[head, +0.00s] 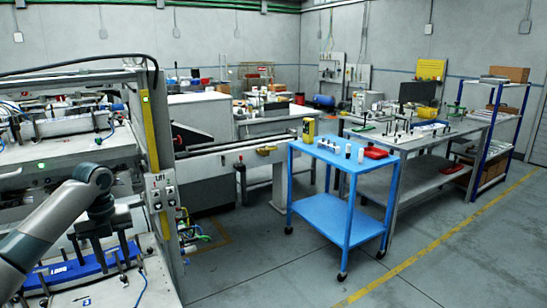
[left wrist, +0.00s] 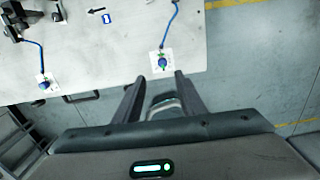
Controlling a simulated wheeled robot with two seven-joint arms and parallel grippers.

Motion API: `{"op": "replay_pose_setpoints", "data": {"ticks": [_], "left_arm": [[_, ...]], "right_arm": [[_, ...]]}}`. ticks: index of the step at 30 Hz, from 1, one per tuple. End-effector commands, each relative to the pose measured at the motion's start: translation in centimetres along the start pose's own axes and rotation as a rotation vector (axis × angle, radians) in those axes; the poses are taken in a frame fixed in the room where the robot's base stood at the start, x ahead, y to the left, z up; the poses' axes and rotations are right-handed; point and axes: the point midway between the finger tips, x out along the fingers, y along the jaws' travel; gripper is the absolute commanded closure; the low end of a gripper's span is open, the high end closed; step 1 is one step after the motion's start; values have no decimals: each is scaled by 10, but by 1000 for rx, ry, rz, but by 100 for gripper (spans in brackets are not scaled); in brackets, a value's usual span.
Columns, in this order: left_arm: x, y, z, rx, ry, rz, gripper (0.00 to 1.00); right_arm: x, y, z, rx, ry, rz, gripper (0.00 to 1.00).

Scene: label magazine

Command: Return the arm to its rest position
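My left arm comes in from the left in the head view, and its gripper (head: 108,262) points down over the front of the labelling machine. In the left wrist view the two dark fingers of this gripper (left wrist: 160,88) stand apart with nothing held between them. A pale machine plate (left wrist: 110,50) with blue-cabled fittings lies beyond the fingertips. A grey-green looped part shows between the fingers; I cannot tell what it belongs to. My right gripper is in neither view.
A blue bar (head: 72,269) lies on the machine by the gripper. A switch box (head: 161,192) is on the post to its right. A blue cart (head: 345,172) with small items stands farther right. The floor (head: 270,265) in front is clear.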

Motion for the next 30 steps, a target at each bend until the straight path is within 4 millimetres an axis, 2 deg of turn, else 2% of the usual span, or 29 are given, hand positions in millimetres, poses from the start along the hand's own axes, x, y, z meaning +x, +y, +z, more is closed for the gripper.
{"op": "replay_pose_setpoints", "data": {"ticks": [8, 17, 20, 23, 30], "left_arm": [[30, -13, -14, -50, -4, 8, 63], [88, -39, -48, -160, -16, 6, 63], [116, -51, -69, -224, -20, -2, 63], [151, -64, -98, -313, -22, -21, 63], [221, -86, -176, -577, -13, -90, 63]], "right_arm": [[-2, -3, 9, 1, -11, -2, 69], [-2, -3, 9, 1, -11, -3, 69], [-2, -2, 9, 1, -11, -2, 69], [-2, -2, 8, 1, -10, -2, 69], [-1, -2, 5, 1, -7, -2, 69]]}}
